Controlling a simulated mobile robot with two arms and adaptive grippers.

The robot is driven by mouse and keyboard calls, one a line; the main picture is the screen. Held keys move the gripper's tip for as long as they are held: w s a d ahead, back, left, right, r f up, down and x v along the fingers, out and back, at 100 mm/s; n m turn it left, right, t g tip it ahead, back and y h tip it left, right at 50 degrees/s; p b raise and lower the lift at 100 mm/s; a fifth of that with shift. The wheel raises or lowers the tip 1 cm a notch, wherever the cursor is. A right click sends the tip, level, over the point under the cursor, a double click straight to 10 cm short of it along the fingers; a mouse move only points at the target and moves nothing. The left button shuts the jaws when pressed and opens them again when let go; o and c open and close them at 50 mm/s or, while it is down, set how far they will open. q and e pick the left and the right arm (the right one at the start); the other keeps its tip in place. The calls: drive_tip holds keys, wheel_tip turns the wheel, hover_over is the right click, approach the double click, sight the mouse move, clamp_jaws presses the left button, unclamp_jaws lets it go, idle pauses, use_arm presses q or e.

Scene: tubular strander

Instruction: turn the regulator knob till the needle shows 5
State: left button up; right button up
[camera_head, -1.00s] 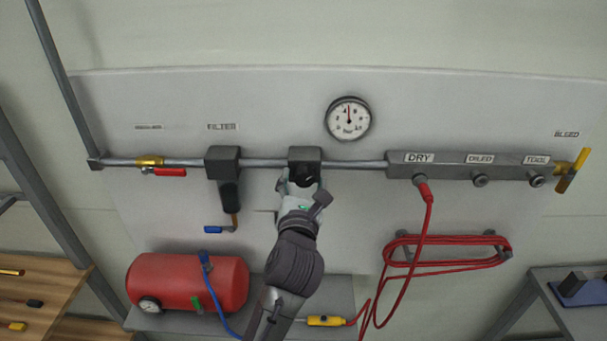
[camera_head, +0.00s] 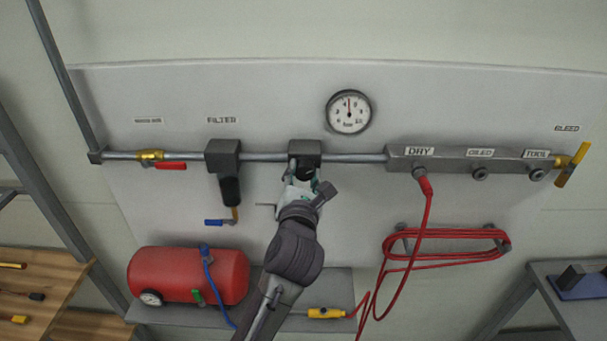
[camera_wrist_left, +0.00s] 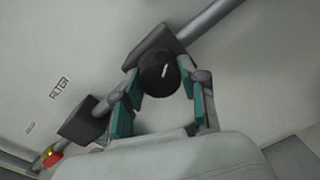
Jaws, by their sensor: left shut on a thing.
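The regulator (camera_head: 304,148) is a dark block on the grey pipe. Its black round knob (camera_wrist_left: 158,76) with a white mark shows in the left wrist view; in the head view my gripper mostly hides it. My left gripper (camera_head: 303,180) comes up from below and is shut on the knob. In the wrist view its teal-padded fingers (camera_wrist_left: 164,100) stand on both sides of the knob. The round gauge (camera_head: 349,112) hangs above and right of the regulator. Its red needle points about straight up, beside the 4; the exact reading is too small to tell. My right gripper is out of view.
The filter (camera_head: 223,161) sits left of the regulator, with a red-handled valve (camera_head: 170,166) beyond it. The DRY manifold (camera_head: 450,159) is to the right, with a red hose (camera_head: 428,205). A red tank (camera_head: 190,274) stands on the shelf below.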

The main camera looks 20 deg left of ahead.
use_arm(q)
drive_tip(key=o, duration=1.1)
drive_tip(key=shift+o, duration=0.2)
drive_tip(key=v, duration=1.2)
